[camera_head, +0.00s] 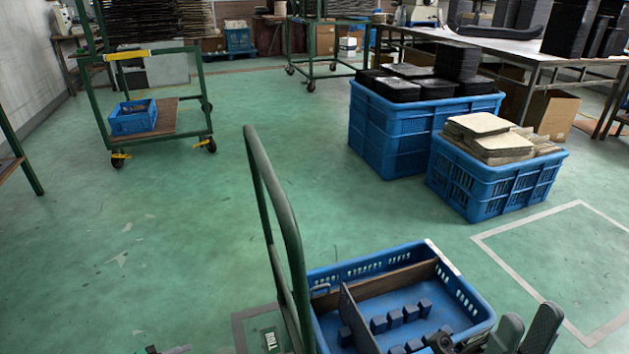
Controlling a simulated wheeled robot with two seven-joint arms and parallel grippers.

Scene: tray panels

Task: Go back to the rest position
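A blue tray-like crate (462,293) with wooden dividers sits at the bottom centre, on a cart with a green upright handle (275,215). Several small dark blue blocks stand in rows inside it. My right gripper (526,327) is at the bottom right, just beyond the crate's right front corner. Its two grey fingers stand apart with nothing seen between them. Only a sliver of my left gripper (166,350) shows at the bottom edge, left of the cart; its fingers are mostly cut off. The crate's near end is cut off by the frame.
Two larger blue crates stand at the right, one with black trays (410,85) and one with beige panels (490,135). A green trolley (160,115) with a small blue bin (133,118) stands at upper left. Green floor (120,240) is open at left.

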